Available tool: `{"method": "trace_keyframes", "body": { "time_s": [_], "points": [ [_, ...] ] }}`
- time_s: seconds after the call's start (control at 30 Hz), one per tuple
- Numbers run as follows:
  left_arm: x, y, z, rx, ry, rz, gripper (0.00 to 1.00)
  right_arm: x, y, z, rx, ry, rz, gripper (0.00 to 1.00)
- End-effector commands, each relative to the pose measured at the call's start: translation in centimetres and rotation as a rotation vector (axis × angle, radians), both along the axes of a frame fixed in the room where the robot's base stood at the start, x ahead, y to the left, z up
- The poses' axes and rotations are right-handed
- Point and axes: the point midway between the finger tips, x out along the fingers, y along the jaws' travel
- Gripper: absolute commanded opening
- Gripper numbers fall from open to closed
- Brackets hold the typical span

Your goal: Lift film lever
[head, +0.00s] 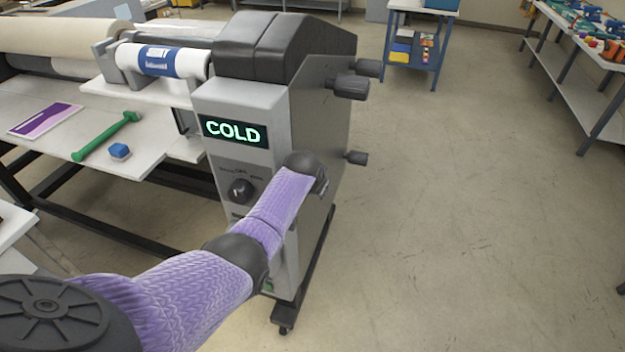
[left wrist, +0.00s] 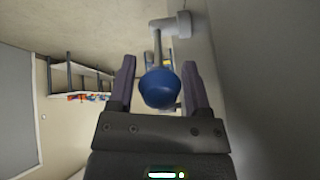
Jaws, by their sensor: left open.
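The film lever (left wrist: 158,50) shows in the left wrist view as a thin grey rod coming from a pale round mount, with a blue ball knob (left wrist: 162,88) at its near end. My left gripper (left wrist: 158,64) is open, with one finger on each side of the knob. I cannot tell whether either finger touches it. In the head view my left arm reaches to the laminator's (head: 232,100) right side. The left gripper and the lever are hidden there behind my own wrist and the machine. My right gripper is not in view.
The laminator's display reads COLD, above a dark dial (head: 241,190). Dark knobs (head: 350,87) stick out from its right side. A green tool (head: 106,137) and a blue block (head: 120,151) lie on the feed table. The floor to the right is open, with a blue cart (head: 412,60) behind.

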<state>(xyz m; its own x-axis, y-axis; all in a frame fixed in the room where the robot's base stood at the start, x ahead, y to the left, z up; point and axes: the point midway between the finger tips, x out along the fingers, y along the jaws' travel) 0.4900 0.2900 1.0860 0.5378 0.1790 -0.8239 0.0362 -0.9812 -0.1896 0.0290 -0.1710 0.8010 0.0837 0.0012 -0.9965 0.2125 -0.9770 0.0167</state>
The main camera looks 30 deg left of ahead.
Motion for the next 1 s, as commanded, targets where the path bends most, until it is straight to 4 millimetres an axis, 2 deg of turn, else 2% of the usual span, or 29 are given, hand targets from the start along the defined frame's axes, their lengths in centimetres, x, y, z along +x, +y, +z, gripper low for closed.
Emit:
{"method": "trace_keyframes", "body": {
  "time_s": [0.1, 0.2, 0.5, 1.0],
  "points": [
    [-1.0, -0.4, 2.3, 0.001, -0.002, -0.001, 0.63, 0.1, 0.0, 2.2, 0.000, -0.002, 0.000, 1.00],
    [-2.0, -0.7, 3.7, 0.000, -0.002, 0.000, 0.63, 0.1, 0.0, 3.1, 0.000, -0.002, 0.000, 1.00],
    [-4.4, -1.5, 7.1, 0.000, -0.002, 0.000, 0.63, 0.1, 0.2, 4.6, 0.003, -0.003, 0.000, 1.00],
    [-4.8, -1.6, 7.5, -0.001, 0.000, 0.001, 0.63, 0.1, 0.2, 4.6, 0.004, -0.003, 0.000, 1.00]
  ]
}}
